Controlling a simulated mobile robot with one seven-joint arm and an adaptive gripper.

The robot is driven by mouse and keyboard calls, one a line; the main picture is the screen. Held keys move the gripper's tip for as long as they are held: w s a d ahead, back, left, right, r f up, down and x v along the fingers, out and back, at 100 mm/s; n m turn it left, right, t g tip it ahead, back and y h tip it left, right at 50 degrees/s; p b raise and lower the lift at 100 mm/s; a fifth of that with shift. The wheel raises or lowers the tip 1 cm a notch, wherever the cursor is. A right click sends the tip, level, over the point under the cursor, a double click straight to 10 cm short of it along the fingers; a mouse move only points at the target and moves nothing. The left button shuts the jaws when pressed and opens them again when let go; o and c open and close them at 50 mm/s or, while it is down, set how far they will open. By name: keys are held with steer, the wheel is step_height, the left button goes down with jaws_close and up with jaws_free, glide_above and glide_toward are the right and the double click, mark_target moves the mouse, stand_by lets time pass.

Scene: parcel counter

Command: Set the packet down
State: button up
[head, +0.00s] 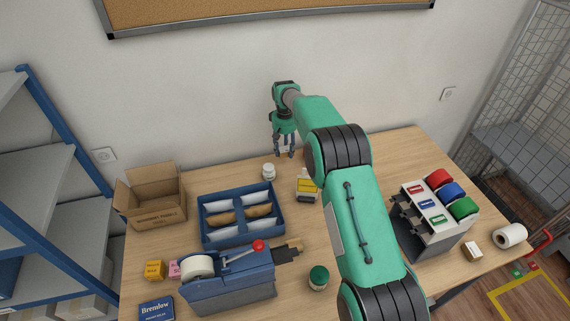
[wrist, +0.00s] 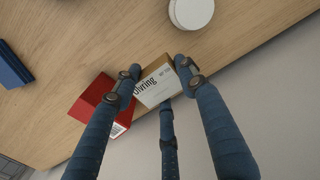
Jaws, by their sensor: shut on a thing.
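My gripper (head: 285,152) hangs at the back of the table near the wall in the head view. In the wrist view my gripper's fingers (wrist: 160,80) are closed around the packet (wrist: 157,88), a small tan-brown box with a white label and black lettering. Part of the packet is hidden by the fingers. I cannot make the packet out in the head view. I cannot tell whether its underside touches the table.
A red box (wrist: 93,102) lies close beside the packet in the wrist view. A white jar (head: 268,172) stands nearby; its round lid (wrist: 191,10) shows too. A blue tray (head: 206,237) holds several packets. An open carton (head: 150,211) stands left.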

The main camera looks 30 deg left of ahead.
mark_target(285, 156)
steer(key=shift+f, duration=1.95)
steer(key=shift+f, duration=1.85)
steer(key=shift+f, duration=0.15)
steer(key=o, duration=1.2)
step_height(285, 156, up, 12)
steer(key=shift+r, duration=0.15)
